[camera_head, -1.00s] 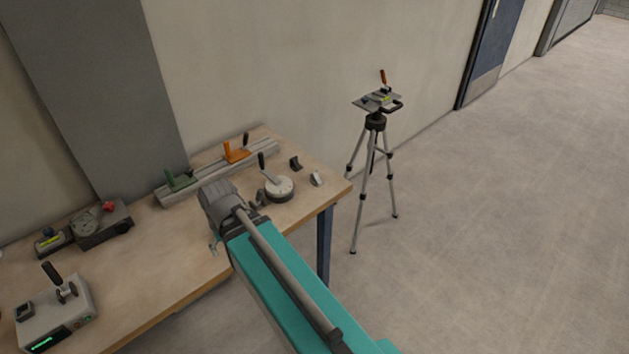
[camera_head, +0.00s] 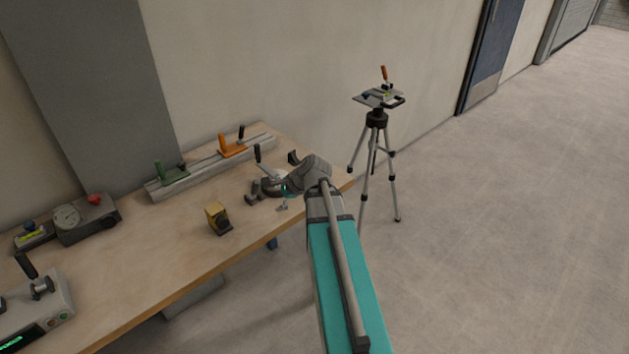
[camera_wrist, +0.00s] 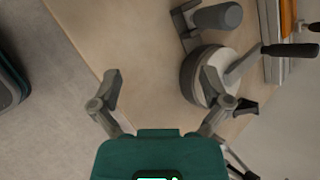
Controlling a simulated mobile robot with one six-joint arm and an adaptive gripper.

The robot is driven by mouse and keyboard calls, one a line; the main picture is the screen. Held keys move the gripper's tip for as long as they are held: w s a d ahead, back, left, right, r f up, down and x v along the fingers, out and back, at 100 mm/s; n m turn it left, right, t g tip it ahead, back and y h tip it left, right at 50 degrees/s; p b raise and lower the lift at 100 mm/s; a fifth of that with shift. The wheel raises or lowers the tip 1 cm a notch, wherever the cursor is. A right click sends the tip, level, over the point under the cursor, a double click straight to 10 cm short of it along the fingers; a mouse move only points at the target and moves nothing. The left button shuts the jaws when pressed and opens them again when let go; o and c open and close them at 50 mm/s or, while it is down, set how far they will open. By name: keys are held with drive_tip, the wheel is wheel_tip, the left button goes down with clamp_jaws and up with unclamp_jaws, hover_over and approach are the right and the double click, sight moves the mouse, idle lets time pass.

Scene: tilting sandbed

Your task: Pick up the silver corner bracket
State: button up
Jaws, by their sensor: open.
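I cannot make out the silver corner bracket in either current view. In the head view my wrist covers the table's right end, where a small silver piece showed earlier. My gripper (camera_head: 285,198) is beside the round dial fixture (camera_head: 272,187), over the table's front right part. The right finger overlaps the pale round top of the dial fixture (camera_wrist: 192,78) in the picture; contact cannot be told.
A dark bracket (camera_head: 293,157) lies behind my wrist. A brass-coloured block (camera_head: 217,218) stands left on the wooden table (camera_head: 160,255). A rail (camera_head: 205,168) with green and orange clamps runs along the back. A tripod (camera_head: 376,140) stands beyond the table's right end.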

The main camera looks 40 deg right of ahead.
drive_tip(key=d+m+t+b, duration=0.1)
drive_tip(key=d+m, duration=0.1)
drive_tip(key=d, duration=0.2)
drive_tip(key=d+m+t+b, duration=0.1)
drive_tip(key=d+m, duration=0.2)
drive_tip(key=d, duration=0.1)
drive_tip(key=d+m+t+h+b, duration=0.1)
drive_tip(key=d+m, duration=0.2)
drive_tip(key=d, duration=0.1)
drive_tip(key=shift+s+d+f, duration=0.15)
drive_tip(key=shift+s+f, duration=0.15)
drive_tip(key=shift+f, duration=0.1)
drive_tip(key=s+d+m+t+h+b, duration=0.2)
drive_tip(key=d+m, duration=0.4)
drive_tip(key=d, duration=0.3)
drive_tip(key=shift+s+d+r+m+t+b, duration=0.3)
drive_tip(key=shift+s+r+t+b, duration=0.1)
drive_tip(key=shift+t, duration=0.1)
drive_tip(key=shift+w, duration=0.15)
drive_tip(key=b+x, duration=0.3)
drive_tip(key=x, duration=0.4)
drive_tip(key=shift+d+f, duration=0.1)
drive_tip(key=shift+f, duration=0.15)
drive_tip(key=shift+w+f, duration=0.15)
drive_tip(key=shift+w, duration=0.45)
